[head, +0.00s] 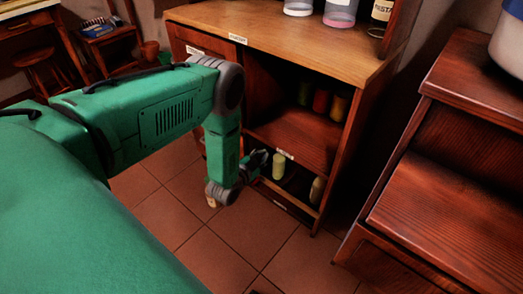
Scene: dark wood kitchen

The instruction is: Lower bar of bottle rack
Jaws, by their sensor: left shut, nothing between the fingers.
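The bottle rack (329,198) is the open lower part of a dark wood cabinet in the middle of the head view. A thin wooden bar (289,200) runs low across the front of its bottom compartment. A pale green bottle (279,167) and a tan bottle (317,190) stand behind it. My left gripper (258,160) is shut and empty at the left side of the bottom compartment, above the bar's left end. I cannot tell whether it touches the rack. My left forearm hides part of the cabinet's left side. My right gripper is not in view.
The upper compartment holds several bottles (321,101). The cabinet's worktop (270,35) carries jars. A stepped wooden unit (450,190) stands close on the right. A stool (45,60) stands at the far left.

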